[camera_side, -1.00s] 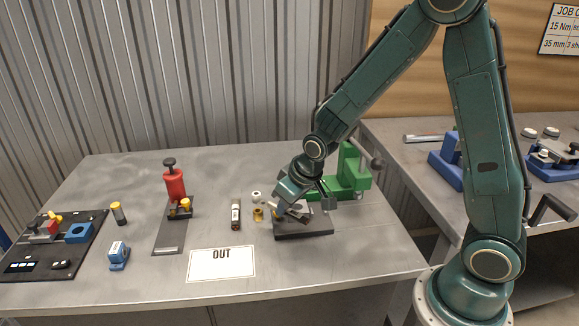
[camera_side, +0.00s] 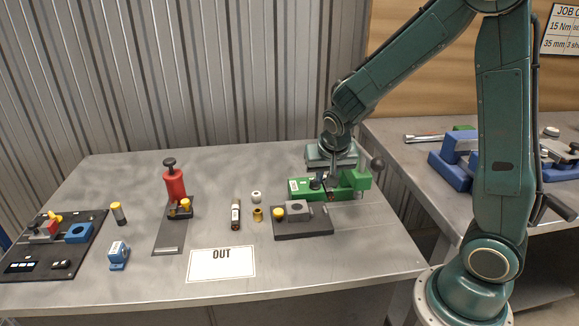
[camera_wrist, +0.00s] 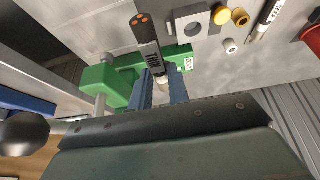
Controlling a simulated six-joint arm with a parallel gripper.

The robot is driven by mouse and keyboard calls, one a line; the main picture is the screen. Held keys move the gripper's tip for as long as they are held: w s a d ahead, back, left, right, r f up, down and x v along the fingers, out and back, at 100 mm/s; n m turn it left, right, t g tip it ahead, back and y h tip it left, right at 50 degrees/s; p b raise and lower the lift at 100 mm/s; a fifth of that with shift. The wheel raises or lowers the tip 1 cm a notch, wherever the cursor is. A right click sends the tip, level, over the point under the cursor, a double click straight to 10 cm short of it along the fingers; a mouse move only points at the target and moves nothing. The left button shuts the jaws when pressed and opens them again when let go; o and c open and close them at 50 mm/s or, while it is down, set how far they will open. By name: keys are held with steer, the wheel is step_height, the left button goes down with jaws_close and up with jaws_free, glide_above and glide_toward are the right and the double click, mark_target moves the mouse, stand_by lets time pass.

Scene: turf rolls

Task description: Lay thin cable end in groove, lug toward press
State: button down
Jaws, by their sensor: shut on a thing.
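My gripper (camera_side: 331,180) points down over the green press (camera_side: 353,180), in front of the wall. The label is partly readable. The green press also shows in the wrist view (camera_wrist: 100,78), behind and beside the fingers. The cable's lug and the groove are not clear in either view. I cannot tell whether the cable end touches the press.
A dark plate (camera_side: 318,228) with a grey block (camera_side: 297,207) and a yellow knob stands in front of the press. The OUT card (camera_side: 221,265) lies near the front edge. The table's front right is clear.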

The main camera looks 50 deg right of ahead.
glide_above(320, 219)
steer(key=s+a, duration=0.1)
steer(key=shift+s+a+f, duration=0.1)
steer(key=shift+f, duration=2.4)
steer(key=shift+f, duration=0.1)
steer(key=shift+f, duration=2.95)
steer(key=shift+f, duration=0.45)
steer(key=c, duration=1.3)
jaws_free()
steer(key=shift+o, duration=0.2)
steer(key=shift+a+r, duration=0.1)
steer(key=shift+r, duration=0.05)
